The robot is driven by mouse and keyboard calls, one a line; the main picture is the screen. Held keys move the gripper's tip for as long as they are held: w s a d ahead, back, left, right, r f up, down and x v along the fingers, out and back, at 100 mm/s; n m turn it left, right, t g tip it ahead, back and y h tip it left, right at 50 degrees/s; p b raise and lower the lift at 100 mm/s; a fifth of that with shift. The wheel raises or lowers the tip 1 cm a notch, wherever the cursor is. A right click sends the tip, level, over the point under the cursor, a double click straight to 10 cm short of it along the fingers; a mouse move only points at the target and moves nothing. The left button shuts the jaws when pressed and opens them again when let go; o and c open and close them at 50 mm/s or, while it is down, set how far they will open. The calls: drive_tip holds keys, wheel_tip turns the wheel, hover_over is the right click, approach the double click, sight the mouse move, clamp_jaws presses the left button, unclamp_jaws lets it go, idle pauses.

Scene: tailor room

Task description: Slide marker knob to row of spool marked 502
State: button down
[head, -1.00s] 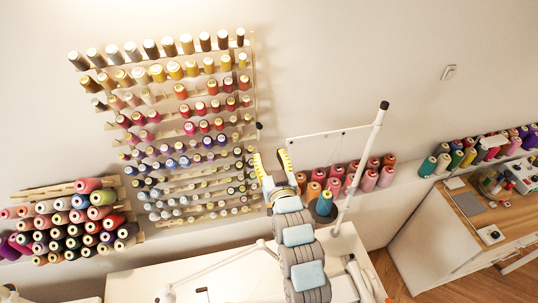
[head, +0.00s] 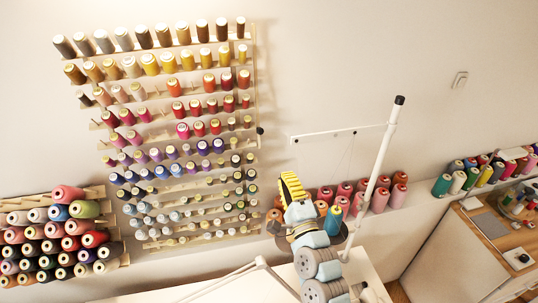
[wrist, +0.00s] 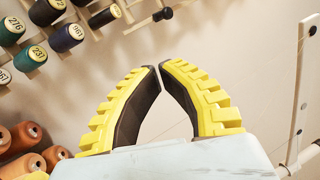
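The black marker knob (head: 260,131) sits on the right edge of the spool rack (head: 256,60), about level with a middle row. A small black knob (wrist: 163,14) also shows at the top of the wrist view, beyond my fingertips. My gripper (head: 285,176) is below and right of the knob, apart from it. In the wrist view my two yellow-backed fingers (wrist: 159,68) lean together with their tips about touching and nothing between them. A few spool labels show in the wrist view, but I cannot make out one marked 502.
A white thread-guide pole (head: 383,150) with a crossbar (head: 335,134) stands right of my gripper. Pink and red cones (head: 378,200) line a ledge behind it. A pile of cones (head: 65,235) is at lower left. The wall between knob and crossbar is clear.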

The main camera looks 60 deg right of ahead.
drive_tip(key=w+d+r+m+p, duration=0.1)
drive_tip(key=w+d+r+m, duration=0.2)
drive_tip(key=w+d, duration=0.4)
drive_tip(key=shift+w+d+r+h, duration=0.35)
drive_tip(key=shift+w+r, duration=0.35)
drive_tip(key=shift+w, duration=0.15)
drive_tip(key=shift+r, duration=0.1)
idle(0.4)
wheel_tip(320, 180, up, 9)
drive_tip(key=p, duration=0.7)
hover_over(260, 131)
drive_tip(key=s, duration=0.2)
drive_tip(key=shift+d, duration=0.45)
drive_tip(key=shift+f, duration=0.2)
